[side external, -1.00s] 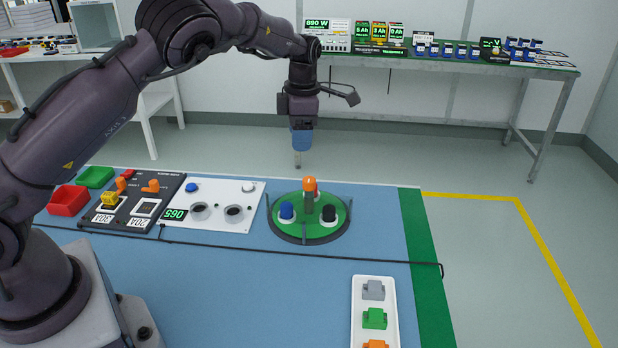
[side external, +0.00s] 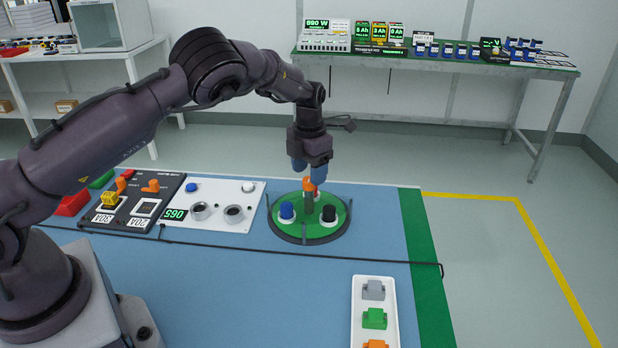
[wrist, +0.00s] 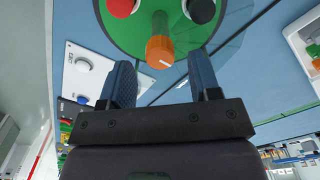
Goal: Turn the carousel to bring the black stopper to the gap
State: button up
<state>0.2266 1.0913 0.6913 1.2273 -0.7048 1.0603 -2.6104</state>
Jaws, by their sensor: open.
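The carousel is a green disc (side external: 300,235) with a dark rim; it also shows in the wrist view (wrist: 128,28). The black stopper (side external: 328,213) sits in a white collar on its front right; it is at the top right in the wrist view (wrist: 201,10). A blue stopper (side external: 287,211) sits front left, and a red stopper (wrist: 120,6) sits toward the back. A post with an orange cap (wrist: 160,52) rises from the disc's centre. My gripper (side external: 309,172) points down over the cap, its blue fingers open on either side. I cannot make out the gap clearly.
A clear guard (wrist: 228,50) curves around part of the disc. A white panel (side external: 246,196) with two round sockets lies to the left. A black cable (side external: 300,258) crosses the blue table in front. A white tray (side external: 359,320) of coloured pieces stands at the front right.

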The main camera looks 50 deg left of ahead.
jog(key=shift+f, duration=1.2)
grip_shut()
